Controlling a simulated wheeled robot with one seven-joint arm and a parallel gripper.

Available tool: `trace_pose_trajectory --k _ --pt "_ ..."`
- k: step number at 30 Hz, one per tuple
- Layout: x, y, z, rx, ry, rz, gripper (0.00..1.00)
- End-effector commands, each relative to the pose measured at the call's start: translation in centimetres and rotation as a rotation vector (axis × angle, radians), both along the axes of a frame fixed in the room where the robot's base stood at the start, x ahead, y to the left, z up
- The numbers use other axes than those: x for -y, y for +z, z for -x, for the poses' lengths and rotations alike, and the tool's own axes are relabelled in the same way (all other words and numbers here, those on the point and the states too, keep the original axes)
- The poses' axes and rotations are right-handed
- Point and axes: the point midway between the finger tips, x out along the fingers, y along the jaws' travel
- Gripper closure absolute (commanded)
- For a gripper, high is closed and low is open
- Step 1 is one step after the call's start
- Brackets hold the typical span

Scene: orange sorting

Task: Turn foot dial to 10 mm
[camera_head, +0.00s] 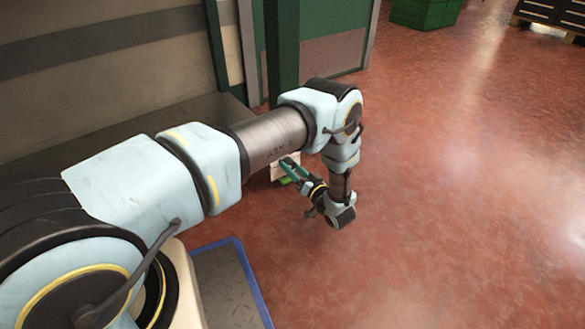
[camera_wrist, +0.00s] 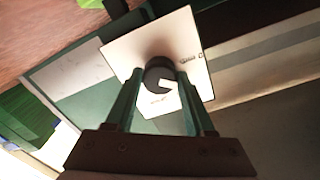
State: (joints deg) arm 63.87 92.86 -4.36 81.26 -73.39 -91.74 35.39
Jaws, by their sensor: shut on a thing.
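The foot dial (camera_wrist: 156,72) is a dark round knob on a square white plate (camera_wrist: 122,57) in the wrist view. A pale notch or patch shows on its lower side. Small dark marks sit on the plate to the right of the dial and below it, too small to read. My gripper (camera_wrist: 160,80) has its two green fingers shut on the dial, one on each side. In the head view, my gripper (camera_head: 288,165) reaches to the white plate (camera_head: 277,173) low by the green post. The dial is hidden there.
A green post (camera_head: 281,50) and a wall panel stand behind my arm. A grey bench or ledge (camera_head: 120,137) runs along the wall at left. A blue-edged mat or platform (camera_head: 228,285) lies near my base. The red floor (camera_head: 450,190) at right is clear.

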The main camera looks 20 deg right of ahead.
Motion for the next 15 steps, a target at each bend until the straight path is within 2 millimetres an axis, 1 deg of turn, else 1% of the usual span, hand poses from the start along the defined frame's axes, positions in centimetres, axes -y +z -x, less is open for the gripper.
trace_pose_trajectory --k 15 --pt "0.09 -0.05 0.08 -0.094 -0.001 -0.479 1.00"
